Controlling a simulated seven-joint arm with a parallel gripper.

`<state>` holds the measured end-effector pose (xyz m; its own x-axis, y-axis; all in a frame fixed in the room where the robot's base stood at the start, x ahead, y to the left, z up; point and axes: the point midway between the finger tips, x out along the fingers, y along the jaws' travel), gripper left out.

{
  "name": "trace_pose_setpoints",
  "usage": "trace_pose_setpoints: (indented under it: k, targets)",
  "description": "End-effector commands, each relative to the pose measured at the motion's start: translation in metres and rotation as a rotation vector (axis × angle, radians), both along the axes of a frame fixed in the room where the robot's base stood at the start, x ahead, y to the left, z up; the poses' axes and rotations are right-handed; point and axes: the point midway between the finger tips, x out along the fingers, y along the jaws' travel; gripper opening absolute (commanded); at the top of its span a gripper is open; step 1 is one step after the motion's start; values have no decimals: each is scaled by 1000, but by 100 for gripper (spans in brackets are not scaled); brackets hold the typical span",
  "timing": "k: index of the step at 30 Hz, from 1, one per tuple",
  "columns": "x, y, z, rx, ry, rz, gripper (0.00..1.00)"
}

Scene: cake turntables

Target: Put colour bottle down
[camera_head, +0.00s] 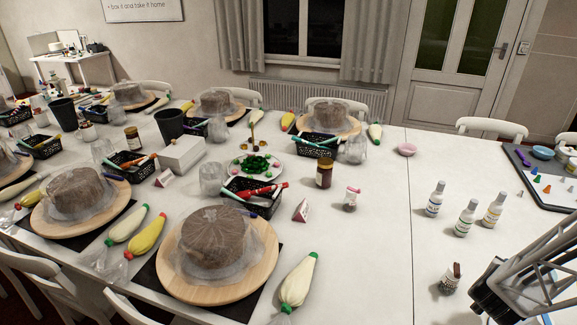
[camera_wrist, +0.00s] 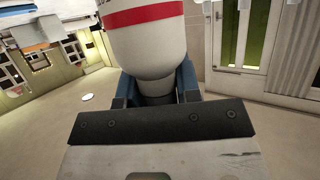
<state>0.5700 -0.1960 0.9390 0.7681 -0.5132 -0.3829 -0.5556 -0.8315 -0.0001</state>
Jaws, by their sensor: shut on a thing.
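In the wrist view, a colour bottle (camera_wrist: 147,45), white with a red band, sits between the blue fingers of my gripper (camera_wrist: 156,88). The gripper is shut on it. The bottle's far end runs out of the top of that view. In the head view, part of my arm shows at the lower right, but the held bottle cannot be made out there. Three similar white bottles stand upright on the table: one at the left (camera_head: 435,200), one in the middle (camera_head: 465,219) and one at the right (camera_head: 492,212).
A dark tray (camera_head: 550,188) with coloured nozzles lies at the right edge. Wrapped cakes on wooden turntables (camera_head: 265,270), piping bags and black baskets crowd the left. The white table (camera_head: 385,240) is bare left of the bottles.

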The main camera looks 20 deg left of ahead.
Motion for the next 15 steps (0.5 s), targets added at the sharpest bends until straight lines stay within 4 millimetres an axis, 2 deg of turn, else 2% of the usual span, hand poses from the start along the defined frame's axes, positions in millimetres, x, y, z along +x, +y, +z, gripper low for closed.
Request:
trace_pose_setpoints:
  k: [3, 12, 15]
  targets:
    - [0, 0, 14, -1, -2, 1, 0]
    - [0, 0, 39, -1, -3, 1, 0]
    - [1, 11, 39, 0, 0, 36, 0]
